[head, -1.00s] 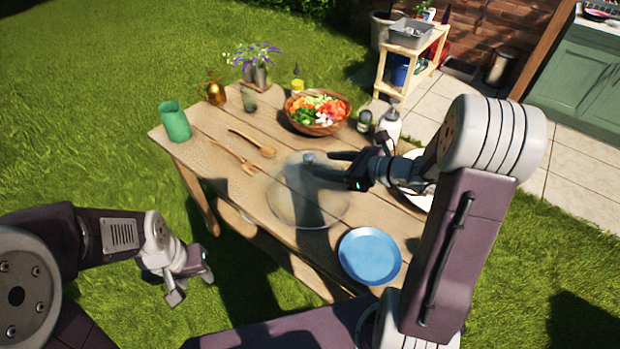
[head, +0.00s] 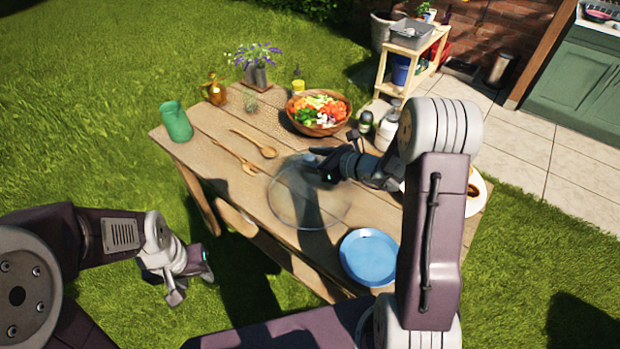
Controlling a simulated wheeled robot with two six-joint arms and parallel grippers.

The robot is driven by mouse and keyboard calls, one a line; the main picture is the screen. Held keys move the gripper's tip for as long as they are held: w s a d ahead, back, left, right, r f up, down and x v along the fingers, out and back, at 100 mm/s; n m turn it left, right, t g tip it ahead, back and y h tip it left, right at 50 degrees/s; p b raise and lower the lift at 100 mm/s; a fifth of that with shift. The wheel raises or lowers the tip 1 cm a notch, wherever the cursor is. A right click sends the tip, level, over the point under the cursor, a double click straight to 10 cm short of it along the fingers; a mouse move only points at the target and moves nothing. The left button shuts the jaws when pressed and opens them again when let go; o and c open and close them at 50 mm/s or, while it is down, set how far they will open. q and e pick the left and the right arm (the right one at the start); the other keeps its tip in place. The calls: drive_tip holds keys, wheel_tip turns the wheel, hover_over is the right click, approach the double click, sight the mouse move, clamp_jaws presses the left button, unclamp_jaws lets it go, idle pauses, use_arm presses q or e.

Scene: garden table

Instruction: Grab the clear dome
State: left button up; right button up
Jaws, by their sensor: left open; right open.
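The clear dome (head: 300,205) sits on the wooden table, left of the blue plate, with a small light knob (head: 310,159) at its top. My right gripper (head: 322,165) is open right at the knob, reaching over the dome from the right. Its fingers partly overlap the knob in the picture, and I cannot tell whether they touch it. My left gripper (head: 178,292) is open and empty, off the table's left side over the grass.
A blue plate (head: 369,257) lies near the front edge. A salad bowl (head: 318,115), bottles (head: 388,128) and a white plate (head: 478,193) stand behind and right. A wooden spoon (head: 262,150), wooden fork (head: 243,164) and green pitcher (head: 176,121) are at left.

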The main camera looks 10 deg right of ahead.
drive_tip(key=shift+s, duration=0.1)
drive_tip(key=shift+c, duration=0.8)
clamp_jaws()
idle(0.4)
